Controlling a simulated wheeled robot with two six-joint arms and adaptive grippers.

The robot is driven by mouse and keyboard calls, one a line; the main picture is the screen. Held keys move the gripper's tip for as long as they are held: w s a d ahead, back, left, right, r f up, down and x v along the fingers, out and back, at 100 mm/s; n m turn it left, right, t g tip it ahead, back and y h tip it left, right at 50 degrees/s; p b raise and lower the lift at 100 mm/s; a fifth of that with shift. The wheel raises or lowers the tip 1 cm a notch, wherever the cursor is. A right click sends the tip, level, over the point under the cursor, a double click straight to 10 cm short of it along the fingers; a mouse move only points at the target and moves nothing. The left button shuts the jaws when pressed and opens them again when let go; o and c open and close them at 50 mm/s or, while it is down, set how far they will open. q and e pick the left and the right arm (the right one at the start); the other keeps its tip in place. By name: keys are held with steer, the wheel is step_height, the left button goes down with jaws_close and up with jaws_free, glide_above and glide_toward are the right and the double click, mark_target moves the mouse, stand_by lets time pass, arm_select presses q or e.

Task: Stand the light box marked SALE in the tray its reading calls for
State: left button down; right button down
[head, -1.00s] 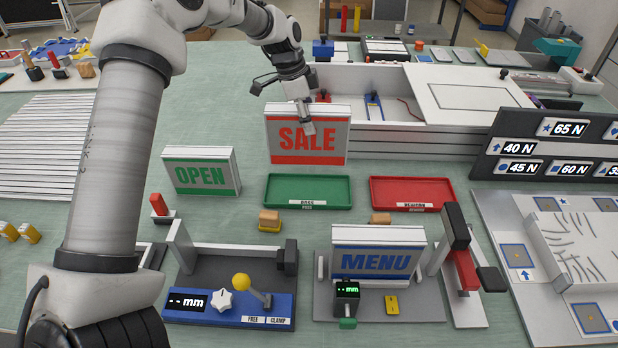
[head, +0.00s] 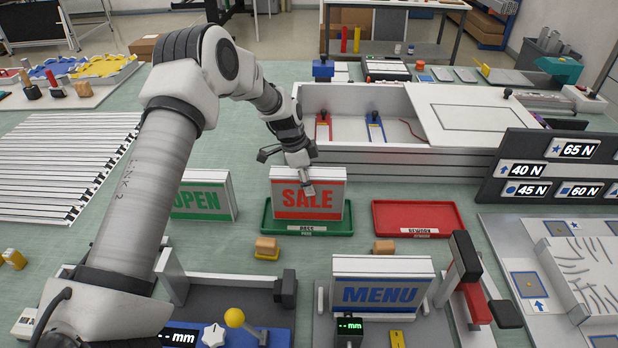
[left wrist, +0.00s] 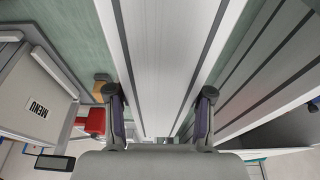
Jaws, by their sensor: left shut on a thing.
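In the left wrist view the fingers (left wrist: 160,112) lie along both sides of the white box body (left wrist: 165,60). The red tray (head: 418,220), labelled REWORK, is empty to the right. My right gripper is not in view.
The OPEN light box (head: 203,197) stands left, partly behind my arm. The MENU light box (head: 381,284) stands on a grey fixture in front. A blue-fronted fixture (head: 225,333) reads "-- mm". A long white case (head: 360,155) lies behind the trays.

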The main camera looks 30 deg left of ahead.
arm_select(q)
steer(key=shift+c, duration=2.2)
jaws_free()
steer(key=b+v, duration=0.3)
steer(key=v, duration=0.8)
steer(key=shift+s+r+b, duration=0.1)
steer(key=shift+r+b, duration=0.2)
steer(key=shift+r, duration=0.25)
